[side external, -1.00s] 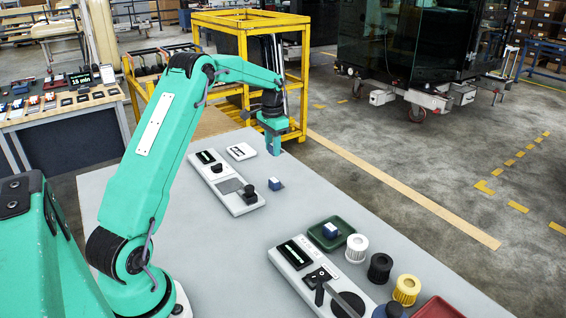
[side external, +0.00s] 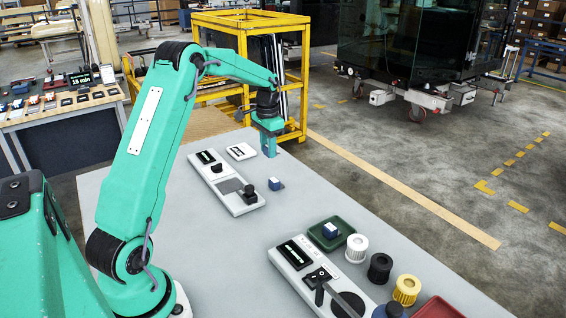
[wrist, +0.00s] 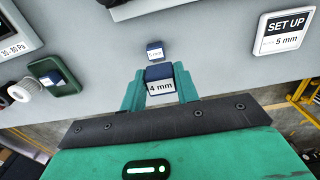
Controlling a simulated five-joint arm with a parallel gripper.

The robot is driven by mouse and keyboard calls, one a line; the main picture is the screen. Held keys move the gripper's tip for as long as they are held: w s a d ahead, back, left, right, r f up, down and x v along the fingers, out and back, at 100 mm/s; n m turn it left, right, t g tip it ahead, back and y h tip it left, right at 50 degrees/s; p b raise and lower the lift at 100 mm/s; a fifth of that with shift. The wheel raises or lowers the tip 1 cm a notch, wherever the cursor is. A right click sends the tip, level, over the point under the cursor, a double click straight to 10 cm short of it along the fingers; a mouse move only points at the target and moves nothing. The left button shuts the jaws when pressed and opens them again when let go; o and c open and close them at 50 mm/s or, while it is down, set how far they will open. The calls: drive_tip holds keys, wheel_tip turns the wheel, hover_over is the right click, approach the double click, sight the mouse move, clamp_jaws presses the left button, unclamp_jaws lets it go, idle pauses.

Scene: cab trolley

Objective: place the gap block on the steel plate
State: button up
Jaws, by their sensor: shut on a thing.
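My gripper (side external: 269,153) is over the far end of the grey table. In the wrist view its two green fingers (wrist: 160,92) are shut on a dark blue block with a white "4 mm" label (wrist: 160,85). The held block is hard to make out in the side view. A second blue block, which seems to read "5 mm" (wrist: 155,51), lies on the table beside a white panel (side external: 243,200); it also shows in the side view (side external: 276,184). A flat grey rectangle (side external: 229,185) on that panel may be the steel plate.
A sign reading "SET UP 5 mm" (wrist: 283,36) lies at the table's far end. A green tray (side external: 343,224) holds another blue block. White, black and yellow ribbed cylinders (side external: 380,267), a second panel (side external: 291,262) and a red tray (side external: 438,308) stand at the near end.

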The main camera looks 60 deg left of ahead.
drive_tip(key=s+d, duration=0.1)
drive_tip(key=s, duration=0.2)
drive_tip(key=s+d+r, duration=0.1)
drive_tip(key=s+d, duration=0.1)
drive_tip(key=s, duration=0.1)
drive_tip(key=s+d, duration=0.2)
drive_tip(key=shift+s+d+r, duration=0.15)
drive_tip(key=shift+s+r, duration=0.15)
drive_tip(key=shift+s, duration=0.1)
drive_tip(key=shift+s+d, duration=0.4)
drive_tip(key=shift+s, duration=0.25)
hover_over(226, 187)
wheel_tip(226, 187, down, 7)
drive_tip(key=shift+w+f, duration=0.1)
drive_tip(key=shift+f, duration=1.95)
drive_tip(key=shift+f, duration=0.15)
drive_tip(key=o, duration=1)
